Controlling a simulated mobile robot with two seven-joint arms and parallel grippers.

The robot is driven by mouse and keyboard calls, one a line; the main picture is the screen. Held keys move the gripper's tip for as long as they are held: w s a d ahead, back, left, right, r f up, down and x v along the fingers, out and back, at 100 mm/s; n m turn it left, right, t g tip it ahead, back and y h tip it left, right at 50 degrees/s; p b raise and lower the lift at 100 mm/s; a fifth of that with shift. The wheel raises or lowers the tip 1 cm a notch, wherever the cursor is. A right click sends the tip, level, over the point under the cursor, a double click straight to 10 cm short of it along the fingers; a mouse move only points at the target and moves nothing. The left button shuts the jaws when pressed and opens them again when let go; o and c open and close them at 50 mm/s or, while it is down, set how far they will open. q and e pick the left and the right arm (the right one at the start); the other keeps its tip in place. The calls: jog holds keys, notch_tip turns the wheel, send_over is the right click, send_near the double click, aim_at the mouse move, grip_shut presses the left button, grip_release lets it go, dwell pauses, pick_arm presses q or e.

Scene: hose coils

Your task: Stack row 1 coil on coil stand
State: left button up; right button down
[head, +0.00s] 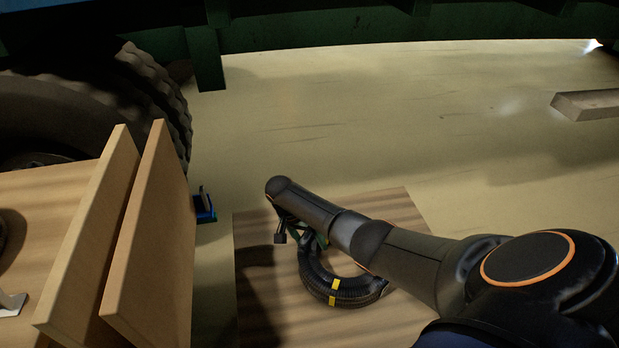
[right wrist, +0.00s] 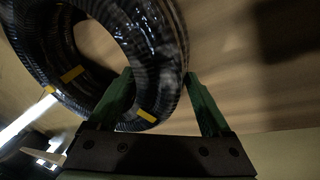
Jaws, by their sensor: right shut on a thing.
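A black ribbed hose coil (head: 345,292) with yellow bands is at or just above a square wooden surface (head: 400,208), which may be the top of the coil stand. I cannot tell whether the coil rests on it. My right gripper (head: 314,240) comes down at the coil's far left side, its green fingers partly hidden by my arm. In the right wrist view the fingers of this gripper (right wrist: 160,78) are on either side of the ring of the coil (right wrist: 150,35), shut on it. My left gripper is not in view.
Two upright wooden panels (head: 152,240) stand at the left on a wooden surface (head: 40,190). Behind them is a big tyre (head: 120,85), with a small blue object (head: 205,208) near the floor. A beam (head: 585,105) lies at the right. The floor (head: 400,120) between is clear.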

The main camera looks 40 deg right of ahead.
dwell(0.3)
grip_release()
jog(key=shift+f, duration=0.15)
jog(key=shift+r, duration=0.2)
jog(key=shift+p+v, duration=2.95)
jog(key=shift+v, duration=0.5)
